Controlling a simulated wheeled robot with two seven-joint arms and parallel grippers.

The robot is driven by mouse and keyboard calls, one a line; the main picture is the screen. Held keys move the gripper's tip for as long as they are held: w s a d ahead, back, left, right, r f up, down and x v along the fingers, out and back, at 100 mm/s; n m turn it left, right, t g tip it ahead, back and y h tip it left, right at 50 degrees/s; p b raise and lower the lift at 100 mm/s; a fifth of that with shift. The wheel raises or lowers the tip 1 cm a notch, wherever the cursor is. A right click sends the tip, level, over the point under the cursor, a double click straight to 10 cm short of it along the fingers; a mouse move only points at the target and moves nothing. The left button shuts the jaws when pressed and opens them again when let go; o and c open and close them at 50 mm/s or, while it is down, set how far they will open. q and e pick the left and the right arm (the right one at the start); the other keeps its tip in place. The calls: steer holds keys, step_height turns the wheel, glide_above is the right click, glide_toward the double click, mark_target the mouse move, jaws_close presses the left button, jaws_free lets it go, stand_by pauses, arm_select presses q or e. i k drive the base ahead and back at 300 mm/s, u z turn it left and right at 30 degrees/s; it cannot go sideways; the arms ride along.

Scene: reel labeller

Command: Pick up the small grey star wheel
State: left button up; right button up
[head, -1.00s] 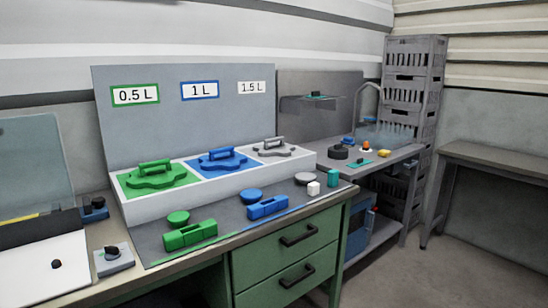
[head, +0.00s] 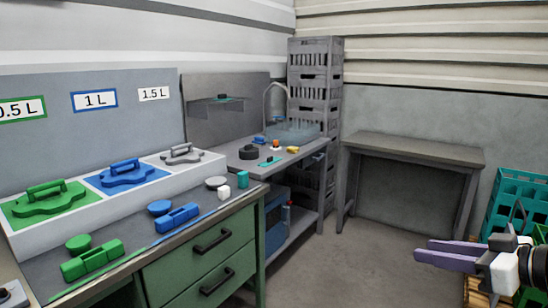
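The small grey star wheel (head: 182,155) lies in the right bay of the white rack, under the 1.5 L sign (head: 153,94). It has a raised grey handle on top. My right gripper (head: 423,248) shows at the lower right edge, with purple fingers pointing left. It is far from the star wheel, over open floor, and nothing shows in it. I cannot tell from this angle how far its fingers are apart. My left gripper is out of view.
A blue star wheel (head: 127,174) and a green star wheel (head: 48,203) fill the other bays. A bare table (head: 415,148) and teal crates (head: 510,205) stand right.

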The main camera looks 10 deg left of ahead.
mark_target(180, 154)
steer(key=z, duration=0.1)
steer(key=i, duration=5.1)
steer(key=u, duration=3.95)
steer(key=i, duration=0.5)
steer(key=z, duration=0.1)
